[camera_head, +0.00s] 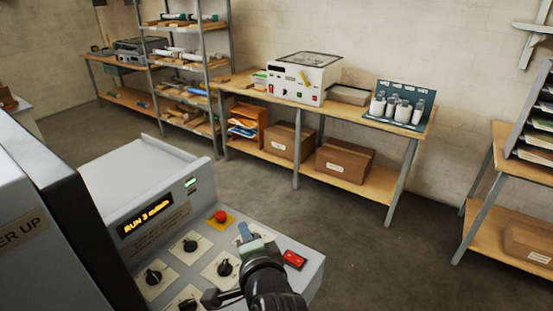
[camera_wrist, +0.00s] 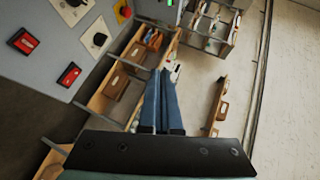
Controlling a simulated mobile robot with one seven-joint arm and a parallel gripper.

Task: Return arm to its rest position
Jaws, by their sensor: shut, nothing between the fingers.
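The roll laminator's grey control panel (camera_head: 180,262) fills the lower left of the head view, with its display (camera_head: 145,215) reading RUN and a green lamp (camera_head: 190,182) lit. It carries black knobs (camera_head: 225,268), a red button on a yellow plate (camera_head: 221,217) and a red rocker switch (camera_head: 293,259). My gripper (camera_head: 242,230) appears over the panel between the red button and the rocker. In the wrist view its blue fingers (camera_wrist: 162,74) are together and empty, pointing away from the panel face. The arm hides part of the panel's lower edge.
A wooden bench (camera_head: 352,119) along the back wall bears a white device (camera_head: 300,78) and a rack of bottles (camera_head: 398,105), with cardboard boxes (camera_head: 344,159) below. Shelving (camera_head: 185,75) stands left of it. Another bench (camera_head: 505,180) is at right. The floor (camera_head: 390,255) between is clear.

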